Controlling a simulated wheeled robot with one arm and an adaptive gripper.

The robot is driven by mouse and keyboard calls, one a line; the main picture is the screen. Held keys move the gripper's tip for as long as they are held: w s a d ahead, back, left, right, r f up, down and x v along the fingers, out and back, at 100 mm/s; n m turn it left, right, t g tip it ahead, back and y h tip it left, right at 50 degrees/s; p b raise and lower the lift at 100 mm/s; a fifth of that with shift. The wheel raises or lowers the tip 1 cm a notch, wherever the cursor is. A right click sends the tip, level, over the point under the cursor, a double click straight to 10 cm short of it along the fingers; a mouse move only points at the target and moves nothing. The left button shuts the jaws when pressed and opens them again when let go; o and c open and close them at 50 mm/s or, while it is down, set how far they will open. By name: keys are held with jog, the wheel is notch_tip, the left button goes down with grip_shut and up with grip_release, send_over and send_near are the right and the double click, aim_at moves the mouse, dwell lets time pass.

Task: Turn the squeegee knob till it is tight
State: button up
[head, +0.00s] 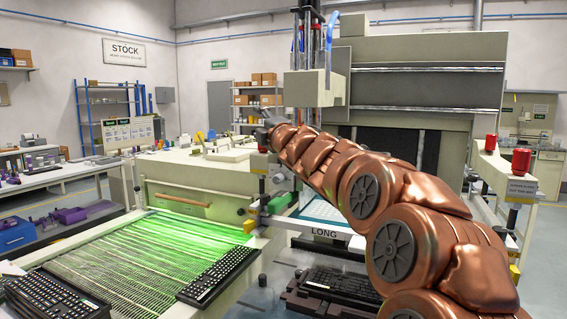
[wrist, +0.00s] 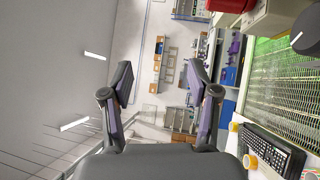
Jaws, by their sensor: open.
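My copper arm reaches up and across the head view, and my gripper (head: 266,117) is at its far end, beside the pale press head (head: 314,88). In the wrist view my gripper (wrist: 160,80) has its two purple-padded fingers spread wide, with nothing between them. No squeegee knob can be made out for certain in either view.
A green-lit bed (head: 150,250) lies at the lower left, with a black keyboard (head: 218,275) on its edge. A platen marked LONG (head: 324,234) is below my arm. Two red knobs (head: 521,161) (head: 490,143) stand at the right. Open air lies beyond the fingers.

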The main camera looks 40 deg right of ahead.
jog(key=s+d+r+n+t+y+b, duration=0.15)
jog(key=d+r+n+y, duration=0.25)
jog(key=n+y, duration=0.55)
jog(key=s+d+f+n+g+y, duration=0.1)
jog(key=s+d+f+n+g, duration=0.2)
jog(key=f+n, duration=0.4)
jog(key=s+d+f+n+g+y, duration=0.1)
jog(key=s+d+f+n+g, duration=0.15)
jog(key=f+n, duration=0.45)
jog(key=shift+n+h, duration=0.25)
jog(key=shift+r+p+x, duration=0.15)
jog(key=shift+p+x, duration=0.35)
jog(key=shift+x, duration=1.2)
jog(key=shift+r+p+x, duration=0.15)
jog(key=shift+p+x, duration=0.35)
jog(key=shift+x, duration=1.25)
jog(key=shift+c, duration=0.2)
grip_shut()
